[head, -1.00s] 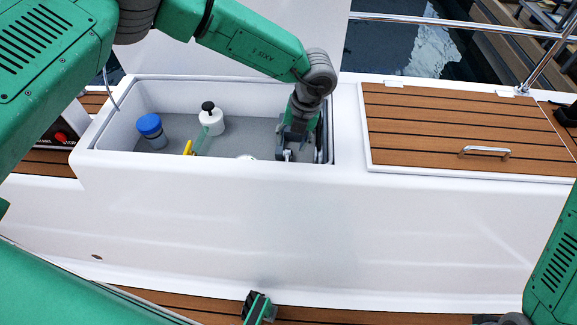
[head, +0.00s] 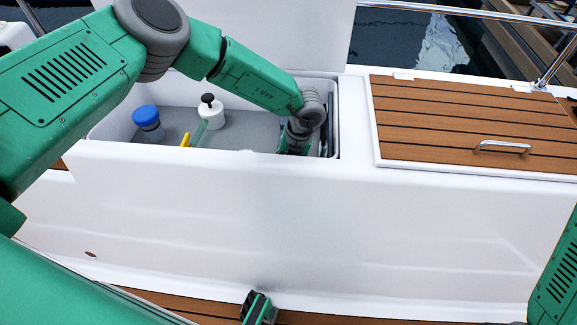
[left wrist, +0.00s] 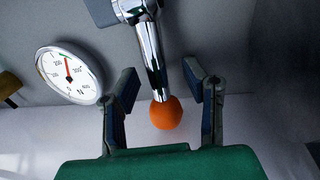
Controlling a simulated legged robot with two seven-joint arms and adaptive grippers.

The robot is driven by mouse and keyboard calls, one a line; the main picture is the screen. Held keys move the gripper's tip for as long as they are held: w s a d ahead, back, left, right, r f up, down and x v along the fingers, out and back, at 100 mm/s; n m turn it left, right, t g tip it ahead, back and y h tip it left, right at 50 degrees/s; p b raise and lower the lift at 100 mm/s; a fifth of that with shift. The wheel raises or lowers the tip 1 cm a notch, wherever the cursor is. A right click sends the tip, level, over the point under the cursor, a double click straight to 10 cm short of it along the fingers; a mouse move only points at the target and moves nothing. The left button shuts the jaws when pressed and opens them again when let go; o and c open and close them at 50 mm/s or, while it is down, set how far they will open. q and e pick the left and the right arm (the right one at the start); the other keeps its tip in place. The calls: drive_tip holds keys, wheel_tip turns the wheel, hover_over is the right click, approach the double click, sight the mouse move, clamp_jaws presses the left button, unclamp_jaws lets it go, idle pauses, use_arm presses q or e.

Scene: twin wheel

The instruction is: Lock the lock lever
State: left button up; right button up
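The lock lever (left wrist: 148,55) is a shiny metal rod with an orange ball knob (left wrist: 166,114) at its end, seen in the left wrist view. My left gripper (left wrist: 165,100) is open, its two fingers on either side of the knob with gaps to both. In the head view my left arm reaches into the open locker, and its wrist (head: 297,137) is inside near the right wall; the fingertips and lever are hidden there. A black and green piece at the bottom edge (head: 258,308) appears to be part of my right gripper; its finger state is unclear.
A round white gauge (left wrist: 69,75) is left of the lever. The white locker (head: 110,165) holds a blue-capped container (head: 147,118), a white bottle with a black top (head: 210,111) and a yellow item (head: 185,140). A closed wooden hatch (head: 460,115) lies to the right.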

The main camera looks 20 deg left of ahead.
use_arm(q)
drive_tip(key=shift+f, duration=0.2)
clamp_jaws()
